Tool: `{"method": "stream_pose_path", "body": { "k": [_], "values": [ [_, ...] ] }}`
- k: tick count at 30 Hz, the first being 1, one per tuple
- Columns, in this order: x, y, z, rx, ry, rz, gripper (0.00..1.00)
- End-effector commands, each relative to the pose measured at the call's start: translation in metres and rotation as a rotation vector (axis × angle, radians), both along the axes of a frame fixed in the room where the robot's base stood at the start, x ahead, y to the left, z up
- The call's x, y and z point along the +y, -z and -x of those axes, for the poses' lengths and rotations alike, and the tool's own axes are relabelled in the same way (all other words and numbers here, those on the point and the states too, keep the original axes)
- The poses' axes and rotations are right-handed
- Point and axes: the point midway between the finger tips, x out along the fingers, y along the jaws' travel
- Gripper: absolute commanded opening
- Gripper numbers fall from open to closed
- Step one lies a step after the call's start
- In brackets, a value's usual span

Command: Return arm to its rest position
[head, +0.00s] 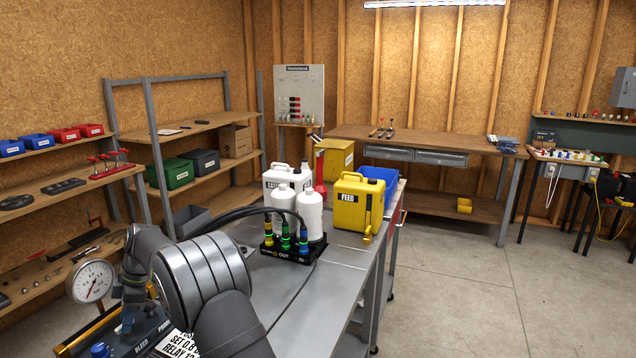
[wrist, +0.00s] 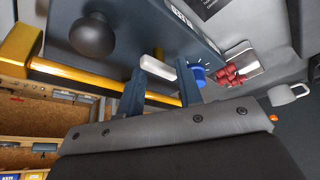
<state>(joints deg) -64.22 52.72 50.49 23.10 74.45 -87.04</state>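Nothing is seen held. Just beyond the fingers is a dark blue-grey unit (wrist: 160,25) with a black ball knob (wrist: 92,34), a yellow bar (wrist: 75,75), a blue knob (wrist: 198,76) and a red handle (wrist: 230,76). I cannot tell whether the fingers touch any of it.
A pressure gauge (head: 91,281) stands left of my arm. A black hose (head: 235,212) arcs behind my arm. Open floor lies right.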

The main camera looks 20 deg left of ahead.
Motion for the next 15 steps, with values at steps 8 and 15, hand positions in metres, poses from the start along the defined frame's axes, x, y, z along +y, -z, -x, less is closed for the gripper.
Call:
{"method": "stream_pose_path", "body": {
  "k": [8,15],
  "values": [
    [-0.0009,-0.0002,0.0008,0.000,0.100,0.000,0.33],
    [-0.0009,0.0001,0.0008,0.000,0.105,0.000,0.33]
  ]
}}
